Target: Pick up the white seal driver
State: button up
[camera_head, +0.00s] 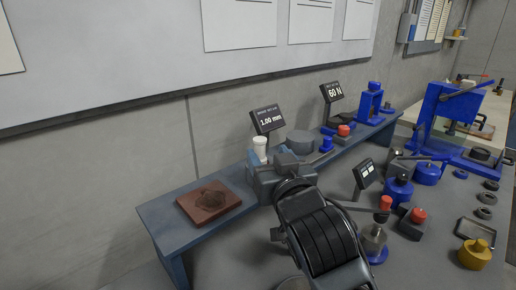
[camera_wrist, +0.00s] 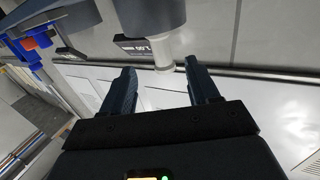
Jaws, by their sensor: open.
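The white seal driver (camera_head: 259,145) is a small white cylinder that stands upright near the middle of the narrow raised shelf, beside the 1.00 mm display. It also shows in the wrist view (camera_wrist: 164,53), beyond and roughly between the fingertips. My gripper (camera_wrist: 161,67) is open, with nothing between its fingers. In the head view my gripper (camera_head: 268,172) is right in front of the driver and hides its lower part. I cannot tell from these views whether a finger touches it.
A brown block (camera_head: 209,201) lies on the shelf at left. Red-topped and blue fixtures crowd the bench at right. The wall is close behind the shelf (camera_head: 166,214).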

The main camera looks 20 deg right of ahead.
aim_at(262, 148)
jog(key=w+p, duration=0.1)
jog(key=w, duration=0.3)
jog(key=shift+w+d+r, duration=0.1)
jog(key=shift+w, duration=0.6)
jog(key=shift+c, duration=0.3)
jog(key=c, duration=0.9)
jog(key=shift+c, duration=0.4)
